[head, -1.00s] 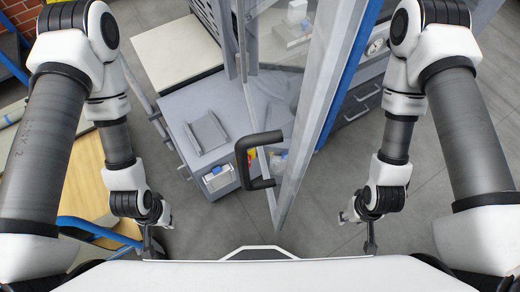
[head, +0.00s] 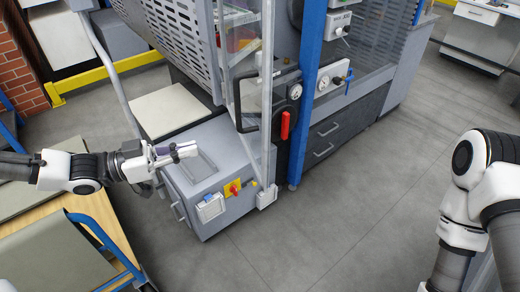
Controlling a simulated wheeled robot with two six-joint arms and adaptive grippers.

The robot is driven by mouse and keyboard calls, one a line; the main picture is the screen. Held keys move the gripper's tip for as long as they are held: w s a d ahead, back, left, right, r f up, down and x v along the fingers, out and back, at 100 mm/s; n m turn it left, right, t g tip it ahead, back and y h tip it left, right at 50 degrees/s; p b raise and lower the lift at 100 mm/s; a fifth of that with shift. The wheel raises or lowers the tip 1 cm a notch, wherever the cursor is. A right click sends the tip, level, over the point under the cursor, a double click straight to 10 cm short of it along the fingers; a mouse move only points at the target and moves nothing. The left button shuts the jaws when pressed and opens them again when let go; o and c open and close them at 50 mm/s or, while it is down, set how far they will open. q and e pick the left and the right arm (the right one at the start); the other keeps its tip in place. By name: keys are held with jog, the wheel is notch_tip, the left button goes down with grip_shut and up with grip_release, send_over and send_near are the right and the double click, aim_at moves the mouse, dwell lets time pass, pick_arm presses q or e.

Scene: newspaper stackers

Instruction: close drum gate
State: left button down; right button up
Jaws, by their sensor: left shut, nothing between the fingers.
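The drum gate (head: 266,60) is a clear panel in a grey metal frame on the front of the machine. A black D-shaped handle (head: 240,122) sticks out from it. The panel is seen at a steep angle and stands out from the machine front; how far open it is I cannot tell exactly. My left gripper (head: 190,150) is shut and empty, left of the handle and apart from it, over the grey cabinet top. My right arm shows at the lower right; its gripper is outside the view.
A grey cabinet (head: 212,225) with a red knob stands below the gate. A blue post (head: 308,85) and a red lever (head: 285,126) are right of the gate. A wooden table (head: 95,232) with a blue rail is at lower left. The floor (head: 350,210) at right is clear.

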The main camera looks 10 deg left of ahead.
pick_arm(q)
jog(key=b, duration=0.2)
send_near(262, 132)
jog(key=p+x, duration=0.1)
jog(key=x, duration=0.5)
jog(key=shift+d, duration=0.3)
jog(key=shift+w+d, duration=0.25)
jog(key=shift+d, duration=0.1)
jog(key=shift+a, duration=0.1)
